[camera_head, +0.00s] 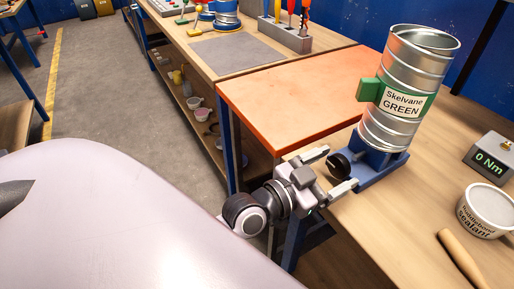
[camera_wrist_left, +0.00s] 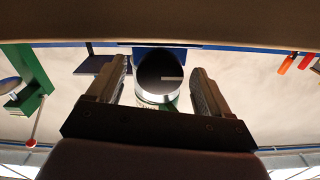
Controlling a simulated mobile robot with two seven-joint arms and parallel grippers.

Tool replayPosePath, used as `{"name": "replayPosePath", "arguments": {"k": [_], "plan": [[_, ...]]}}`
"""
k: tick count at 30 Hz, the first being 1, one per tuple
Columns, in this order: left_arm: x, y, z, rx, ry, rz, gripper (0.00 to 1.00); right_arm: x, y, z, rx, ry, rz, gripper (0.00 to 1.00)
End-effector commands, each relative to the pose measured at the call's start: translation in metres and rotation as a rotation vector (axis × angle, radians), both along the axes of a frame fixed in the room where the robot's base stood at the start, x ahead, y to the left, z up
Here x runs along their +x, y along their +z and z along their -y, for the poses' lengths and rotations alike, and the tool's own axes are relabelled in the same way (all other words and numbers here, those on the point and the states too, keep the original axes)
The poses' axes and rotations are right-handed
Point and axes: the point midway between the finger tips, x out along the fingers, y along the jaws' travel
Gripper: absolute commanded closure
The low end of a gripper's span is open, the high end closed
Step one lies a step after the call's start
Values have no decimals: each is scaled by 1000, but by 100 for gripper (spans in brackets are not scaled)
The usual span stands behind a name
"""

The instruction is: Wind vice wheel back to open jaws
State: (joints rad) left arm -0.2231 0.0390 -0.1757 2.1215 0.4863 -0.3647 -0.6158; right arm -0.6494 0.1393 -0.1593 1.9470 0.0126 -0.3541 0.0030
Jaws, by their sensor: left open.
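A blue vice (camera_head: 383,170) stands at the near edge of the wooden bench, under an upright silver spiral duct (camera_head: 388,128) with a green "Skelvane GREEN" label. The vice's black round wheel (camera_head: 339,165) faces my left gripper (camera_head: 341,166). The gripper is open, one finger on each side of the wheel. In the left wrist view, the dark wheel (camera_wrist_left: 158,76) shows between the spread fingers of the left gripper (camera_wrist_left: 160,68). I cannot tell whether the fingers touch it. The jaws are mostly hidden by the duct. My right gripper is not in view.
A torque readout showing "0 Nm" (camera_head: 490,157), a sealant tub (camera_head: 487,210) and a wooden handle (camera_head: 461,257) lie on the bench to the right. An orange board (camera_head: 290,98) lies behind the gripper. A tool block (camera_head: 285,36) stands further back.

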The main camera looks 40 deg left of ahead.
Motion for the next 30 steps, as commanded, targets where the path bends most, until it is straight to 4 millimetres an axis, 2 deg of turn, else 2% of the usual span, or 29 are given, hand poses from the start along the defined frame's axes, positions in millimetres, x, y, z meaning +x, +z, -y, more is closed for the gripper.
{"name": "replayPosePath", "arguments": {"k": [3,9,20,30], "plan": [[-22,-1,-8,2,-1,-3,20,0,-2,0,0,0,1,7],[-52,-2,-18,3,-5,-15,20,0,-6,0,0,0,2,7],[-76,-53,-15,71,-39,-323,20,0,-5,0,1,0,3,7],[-111,-97,-28,126,-6,-619,20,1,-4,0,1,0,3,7]]}}
